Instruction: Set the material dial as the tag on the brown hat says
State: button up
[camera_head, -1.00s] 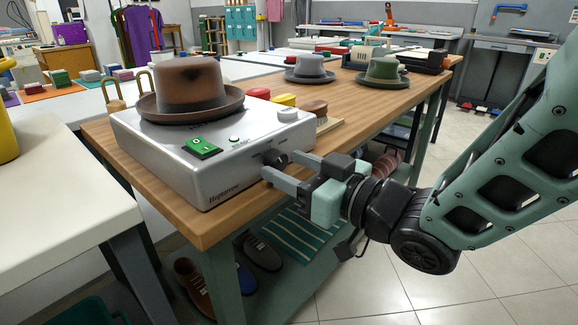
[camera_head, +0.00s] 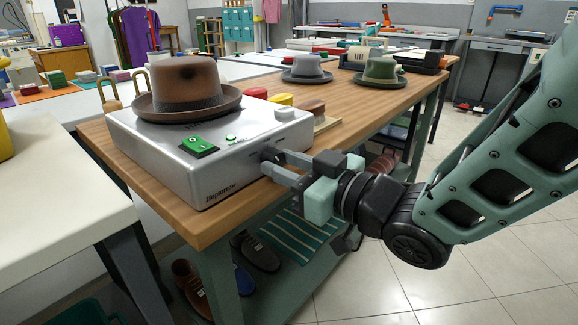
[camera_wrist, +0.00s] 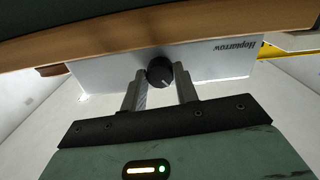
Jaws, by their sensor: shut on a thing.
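The brown hat (camera_head: 184,86) sits on top of a silver machine labelled "Hoparrow" (camera_head: 222,170). I see no readable tag on the hat. A black round dial (camera_head: 270,155) sticks out of the machine's front face. In the wrist view the dial (camera_wrist: 160,72) shows a light pointer mark, between the two fingers. My gripper (camera_head: 280,164) is shut on the dial, one finger on each side. The markings around the dial are too small to read.
The machine's top has a green switch (camera_head: 199,145), a small green light (camera_head: 231,138) and a white knob (camera_head: 284,112). It stands on a wooden table (camera_head: 330,108) with a grey hat (camera_head: 306,69) and a green hat (camera_head: 380,72) farther back. Open tiled floor lies right.

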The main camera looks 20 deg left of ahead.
jog(key=n+b, duration=0.1)
jog(key=n, duration=0.1)
jog(key=shift+f+n+b, duration=0.1)
jog(key=shift+n+b, duration=0.25)
jog(key=shift+n, duration=0.05)
jog(key=shift+n+b, duration=0.7)
jog(key=shift+n, duration=0.4)
jog(key=o, duration=1)
jog(key=shift+c, duration=0.2)
jog(key=shift+d, duration=0.1)
